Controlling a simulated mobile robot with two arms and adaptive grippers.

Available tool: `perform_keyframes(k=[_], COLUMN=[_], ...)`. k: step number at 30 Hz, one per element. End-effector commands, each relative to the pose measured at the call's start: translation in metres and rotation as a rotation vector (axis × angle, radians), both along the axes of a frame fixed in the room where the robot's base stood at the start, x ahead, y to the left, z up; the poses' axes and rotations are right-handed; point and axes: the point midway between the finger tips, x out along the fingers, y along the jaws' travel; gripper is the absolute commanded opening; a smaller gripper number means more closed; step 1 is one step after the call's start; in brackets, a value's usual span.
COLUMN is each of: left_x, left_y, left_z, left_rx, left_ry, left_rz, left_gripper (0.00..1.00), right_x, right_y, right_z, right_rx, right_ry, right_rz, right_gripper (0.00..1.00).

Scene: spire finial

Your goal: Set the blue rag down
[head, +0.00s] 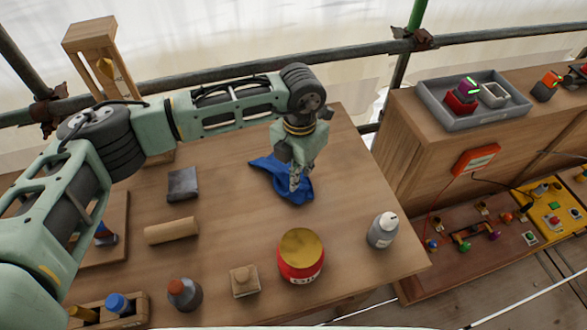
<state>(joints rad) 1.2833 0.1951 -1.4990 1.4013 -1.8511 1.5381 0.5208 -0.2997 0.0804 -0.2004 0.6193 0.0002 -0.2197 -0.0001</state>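The blue rag (268,181) is crumpled at the middle back of the wooden table (230,232). Its lower part appears to touch the table top. My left gripper (296,189) points down over the rag's right part, with its fingertips at the cloth. The fingers look close together, but I cannot tell whether they pinch the cloth. The gripper hides some of the rag. My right gripper is not in view.
A red jar with a gold lid (301,256), a grey bottle (382,230), a wooden cylinder (172,231), a dark block (183,184) and a small wooden block (244,280) stand around. Bare table lies right of the rag. A grey tray (472,120) sits on the right-hand cabinet.

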Motion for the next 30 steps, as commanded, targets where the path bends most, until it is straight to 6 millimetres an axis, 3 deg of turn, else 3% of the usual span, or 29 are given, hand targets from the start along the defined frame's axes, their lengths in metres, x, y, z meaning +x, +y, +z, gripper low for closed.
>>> perform_keyframes(k=[8,20,30], left_x=[0.006,0.006,0.006], left_y=[-0.002,-0.002,-0.002], left_z=[-0.030,-0.035,-0.070], left_rx=[0.001,-0.001,0.000], left_ry=[0.001,-0.001,0.000], left_rz=[0.000,0.000,0.000], left_gripper=[0.00,0.00,0.00], right_x=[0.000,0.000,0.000], right_y=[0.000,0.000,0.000], right_z=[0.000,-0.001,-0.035], right_rx=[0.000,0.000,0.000], right_ry=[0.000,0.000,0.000], right_rz=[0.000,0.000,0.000], right_gripper=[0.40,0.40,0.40])
